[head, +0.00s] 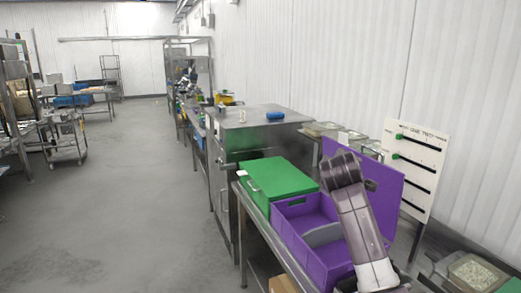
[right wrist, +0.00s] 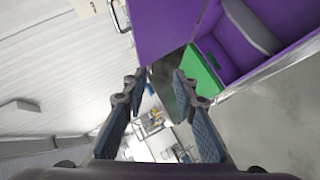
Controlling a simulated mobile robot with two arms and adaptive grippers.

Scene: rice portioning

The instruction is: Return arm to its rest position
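My right arm (head: 358,220) comes in at the lower right of the head view, in front of a purple crate with a raised purple panel. Its fingers cannot be made out there. In the right wrist view my right gripper (right wrist: 161,82) is open, with its two fingers apart and nothing between them. The purple crate (head: 324,268) is open and shows a grey piece inside; it also shows at the upper right of the wrist view (right wrist: 222,48). My left gripper is in neither view.
A green box (head: 278,182) stands beside the crate, with a steel cabinet (head: 258,135) behind it. A white board with green knobs (head: 415,165) stands to the right. A clear tray of pale contents (head: 474,273) is at the lower right.

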